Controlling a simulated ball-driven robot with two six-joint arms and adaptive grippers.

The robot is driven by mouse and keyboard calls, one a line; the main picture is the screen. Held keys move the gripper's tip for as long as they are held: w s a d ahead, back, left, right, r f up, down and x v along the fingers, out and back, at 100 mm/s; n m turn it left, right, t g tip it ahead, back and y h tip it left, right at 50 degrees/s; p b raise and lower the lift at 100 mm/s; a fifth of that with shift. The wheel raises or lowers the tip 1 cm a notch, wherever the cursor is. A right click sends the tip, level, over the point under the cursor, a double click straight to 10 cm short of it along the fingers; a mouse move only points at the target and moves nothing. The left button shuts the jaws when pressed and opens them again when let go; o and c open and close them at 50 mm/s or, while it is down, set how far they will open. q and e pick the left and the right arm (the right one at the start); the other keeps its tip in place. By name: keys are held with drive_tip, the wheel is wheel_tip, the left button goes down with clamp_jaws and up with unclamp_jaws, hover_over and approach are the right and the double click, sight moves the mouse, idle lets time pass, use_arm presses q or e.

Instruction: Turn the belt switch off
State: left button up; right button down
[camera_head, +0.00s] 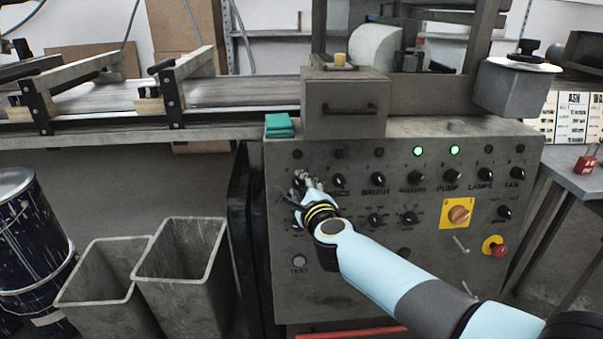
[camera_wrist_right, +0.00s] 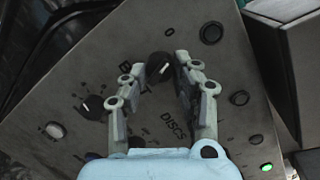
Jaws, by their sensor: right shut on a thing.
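The belt switch (camera_wrist_right: 158,67) is a black rotary knob in the wrist view, with a label beginning with B beside it. My right gripper (camera_wrist_right: 160,75) has its fingers on both sides of this knob and is shut on it. In the head view my right gripper (camera_head: 302,188) is at the upper left of the grey control panel (camera_head: 350,285) and hides the knob and its label. The lamp above the belt switch (camera_wrist_right: 211,33) is dark. The knob's pointer direction cannot be told. My left gripper is not in view.
More knobs run along the panel, with green lamps lit above the pump knob (camera_head: 450,176) and its left neighbour. A yellow-plated main switch (camera_head: 458,213) and red button (camera_head: 499,250) are at right. Grey bins (camera_head: 183,275) stand left.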

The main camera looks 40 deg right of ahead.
drive_tip(key=shift+r+n+p, duration=0.1)
drive_tip(key=shift+n+p, duration=0.95)
drive_tip(key=shift+n, duration=0.05)
drive_tip(key=c, duration=1)
unclamp_jaws()
drive_tip(key=shift+s, duration=0.15)
drive_tip(key=v, duration=1.1)
drive_tip(key=shift+s+a+r, duration=0.15)
drive_tip(key=shift+s+r, duration=0.1)
drive_tip(key=shift+s, duration=0.05)
